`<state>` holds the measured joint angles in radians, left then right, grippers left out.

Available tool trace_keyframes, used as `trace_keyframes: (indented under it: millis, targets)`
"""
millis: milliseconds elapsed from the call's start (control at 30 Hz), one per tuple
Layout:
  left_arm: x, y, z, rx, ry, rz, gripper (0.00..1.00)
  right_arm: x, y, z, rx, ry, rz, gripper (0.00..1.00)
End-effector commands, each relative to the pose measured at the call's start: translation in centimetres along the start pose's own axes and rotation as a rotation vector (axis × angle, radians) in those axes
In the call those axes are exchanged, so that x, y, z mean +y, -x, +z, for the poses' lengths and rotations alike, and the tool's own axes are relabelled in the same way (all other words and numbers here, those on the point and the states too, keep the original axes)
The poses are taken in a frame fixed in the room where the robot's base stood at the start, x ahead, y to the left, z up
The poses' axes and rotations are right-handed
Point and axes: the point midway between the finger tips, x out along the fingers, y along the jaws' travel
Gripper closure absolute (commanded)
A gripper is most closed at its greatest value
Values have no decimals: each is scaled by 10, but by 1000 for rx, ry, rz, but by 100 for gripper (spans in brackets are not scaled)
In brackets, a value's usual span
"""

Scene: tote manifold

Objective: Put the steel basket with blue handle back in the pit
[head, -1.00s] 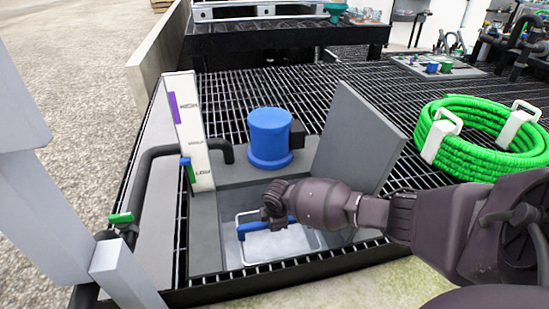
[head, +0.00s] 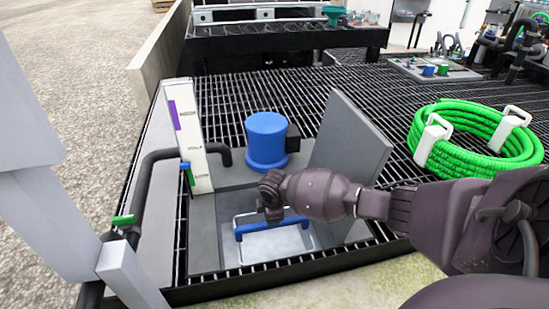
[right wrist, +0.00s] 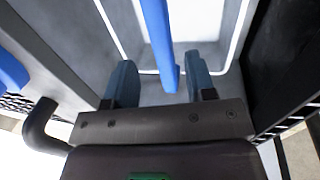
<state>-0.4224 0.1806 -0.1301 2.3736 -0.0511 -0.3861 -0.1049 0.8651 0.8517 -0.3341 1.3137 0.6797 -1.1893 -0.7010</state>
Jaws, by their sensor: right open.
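The steel basket (head: 266,246) is in the pit (head: 205,240), with a thin wire rim and pale inside. Its blue handle (head: 287,224) runs across the top; in the right wrist view the handle (right wrist: 158,40) ends near the fingertips. My right gripper (head: 272,212) is just above the handle, hiding part of it in the head view. In the right wrist view my right gripper (right wrist: 160,82) has its two fingers spread, the handle's end showing between them. I cannot tell whether they touch it. My left gripper is not in view.
A grey lid panel (head: 350,140) stands tilted at the pit's right. A blue cylinder (head: 266,141) sits behind the pit. A level gauge board (head: 190,135) and black pipe (head: 145,185) stand left. A coiled green hose (head: 480,140) lies right on the black grating (head: 330,75).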

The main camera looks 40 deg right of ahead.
Motion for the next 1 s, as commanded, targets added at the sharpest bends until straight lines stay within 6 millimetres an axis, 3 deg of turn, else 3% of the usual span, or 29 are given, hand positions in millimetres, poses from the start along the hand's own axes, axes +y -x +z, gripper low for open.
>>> trace_keyframes:
  millis: [33, 100, 300, 1000]
  targets:
    - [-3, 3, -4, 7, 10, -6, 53, 5, 19, -2, 6, -1, 11, 50]
    - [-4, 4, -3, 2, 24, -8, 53, 5, 31, -2, 6, -1, 10, 50]
    - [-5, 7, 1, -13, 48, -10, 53, 2, 51, -1, 2, -1, 4, 50]
    - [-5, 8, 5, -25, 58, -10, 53, -1, 54, 0, -1, -1, -2, 50]
